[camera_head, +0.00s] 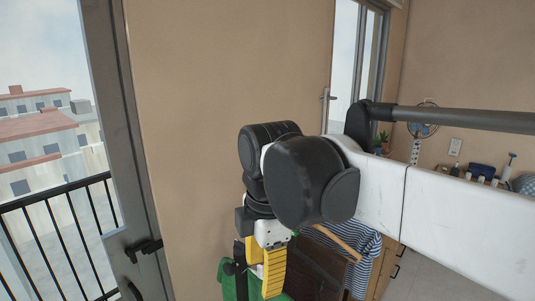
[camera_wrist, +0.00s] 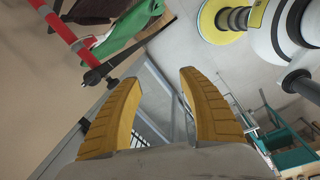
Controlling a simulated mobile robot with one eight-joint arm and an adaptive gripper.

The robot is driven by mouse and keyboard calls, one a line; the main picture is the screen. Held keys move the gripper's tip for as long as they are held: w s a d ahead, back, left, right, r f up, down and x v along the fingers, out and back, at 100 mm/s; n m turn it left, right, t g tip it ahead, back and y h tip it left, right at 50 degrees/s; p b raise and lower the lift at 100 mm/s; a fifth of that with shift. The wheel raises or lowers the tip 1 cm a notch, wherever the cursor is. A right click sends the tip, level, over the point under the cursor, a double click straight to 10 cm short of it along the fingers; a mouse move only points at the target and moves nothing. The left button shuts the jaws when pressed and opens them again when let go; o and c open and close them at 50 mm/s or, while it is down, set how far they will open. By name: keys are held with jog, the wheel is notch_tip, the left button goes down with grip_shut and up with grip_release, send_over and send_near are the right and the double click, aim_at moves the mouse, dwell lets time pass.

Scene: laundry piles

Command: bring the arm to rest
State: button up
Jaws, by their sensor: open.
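My gripper (camera_head: 266,270) hangs at the end of my bent arm in the head view, its yellow fingers pointing down. In the wrist view my gripper (camera_wrist: 160,80) has its two yellow fingers spread apart with nothing between them. A green garment (camera_head: 229,283) shows behind and beside the fingers in the head view. Green cloth (camera_wrist: 132,32) also shows at the upper left of the wrist view, apart from the fingers. My arm covers much of the middle and right of the head view.
A striped shirt (camera_head: 364,262) on a wooden hanger is right of my gripper. A red bar (camera_wrist: 62,28) shows near the green cloth. A plain wall (camera_head: 200,120) stands behind, with a balcony railing (camera_head: 62,215) at left. A fan (camera_head: 424,128) and small items are at the far right.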

jog(key=s+d+f+m+t+b, duration=0.2)
jog(key=d+f+m+b, duration=0.4)
jog(key=f, duration=0.4)
jog(key=s+d+f+m+t+b, duration=0.2)
jog(key=d+f+m+b, duration=0.4)
jog(key=f+m, duration=0.3)
jog(key=s+d+f+m+t+b, duration=0.2)
jog(key=s+d+f+m+b, duration=0.1)
jog(key=d+f+m+b, duration=0.4)
notch_tip(320, 180, down, 4)
jog(key=shift+d+r+m+h, duration=0.2)
jog(key=shift+d+m+h, duration=0.1)
jog(key=shift+d, duration=0.1)
